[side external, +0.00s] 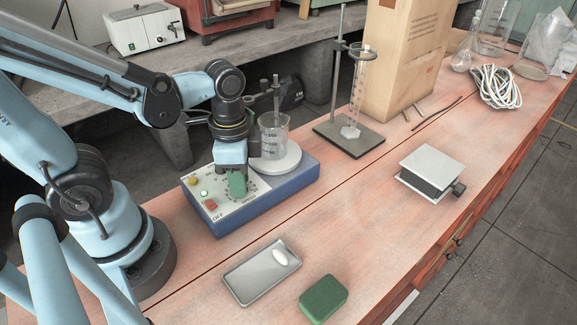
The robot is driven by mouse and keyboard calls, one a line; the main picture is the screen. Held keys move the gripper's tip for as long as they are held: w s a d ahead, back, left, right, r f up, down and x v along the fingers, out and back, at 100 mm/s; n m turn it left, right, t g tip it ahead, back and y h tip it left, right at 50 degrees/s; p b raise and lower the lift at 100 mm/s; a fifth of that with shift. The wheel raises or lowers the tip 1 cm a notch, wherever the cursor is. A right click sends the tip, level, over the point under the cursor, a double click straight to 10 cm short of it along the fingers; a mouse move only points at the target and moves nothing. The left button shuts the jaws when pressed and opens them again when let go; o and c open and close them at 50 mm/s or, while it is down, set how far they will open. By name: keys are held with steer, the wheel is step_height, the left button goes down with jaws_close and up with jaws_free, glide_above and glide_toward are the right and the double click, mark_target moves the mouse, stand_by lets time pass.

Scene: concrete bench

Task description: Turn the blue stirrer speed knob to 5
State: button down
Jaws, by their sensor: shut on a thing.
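The stirrer (285,180) is a blue box with a white sloped front panel, standing on the bench at the left of centre. Its panel carries a yellow button, a small pale light, a red switch marked OFF, and a round dial scale marked SPEED. My gripper (236,180) reaches down over this dial and is shut on the speed knob. A teal-green piece shows at the dial's centre; I cannot tell how much of it is finger and how much is knob. The knob's pointer is hidden, and the scale numbers are too small to read.
A glass beaker (273,136) stands on the stirrer's round plate, close behind my gripper. A stand with a glass cylinder (357,95) is behind right. A metal tray (248,285) with a white bar and a green sponge (323,299) lie in front. A lab jack (428,177) stands right.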

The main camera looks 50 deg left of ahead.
steer(key=shift+m, duration=0.6)
steer(key=c, duration=0.9)
jaws_free()
step_height(320, 180, up, 12)
steer(key=shift+f, duration=0.1)
stand_by(0.5)
steer(key=shift+f, duration=5.9)
